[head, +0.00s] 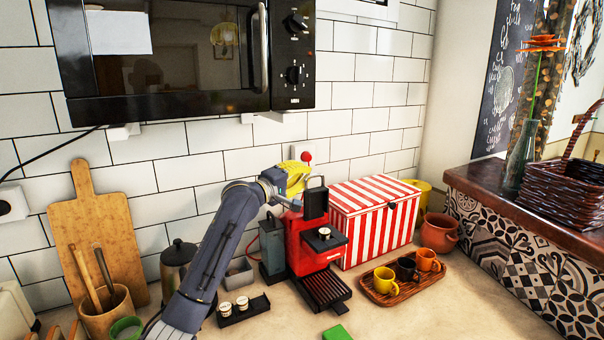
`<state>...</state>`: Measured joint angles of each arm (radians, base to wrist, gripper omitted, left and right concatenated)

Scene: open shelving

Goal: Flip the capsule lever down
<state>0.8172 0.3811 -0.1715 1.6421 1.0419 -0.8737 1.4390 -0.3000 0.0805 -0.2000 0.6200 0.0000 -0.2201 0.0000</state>
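The red coffee machine (318,256) stands on the counter against the tiled wall, with a black drip tray (326,290) at its front. A black block with a loop-shaped handle (315,202), which looks like the capsule lever, stands upright on top. My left arm reaches in from the lower left, and my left gripper (290,196) is at the upper left side of the machine, close beside the lever. I cannot tell whether it touches the lever. Its fingers are small and partly hidden, so their opening is unclear. My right gripper is not in view.
A red-and-white striped box (376,225) stands close right of the machine. A wooden tray (393,294) with small cups is at front right. A black capsule holder (243,311) lies at front left. A microwave (180,55) hangs above.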

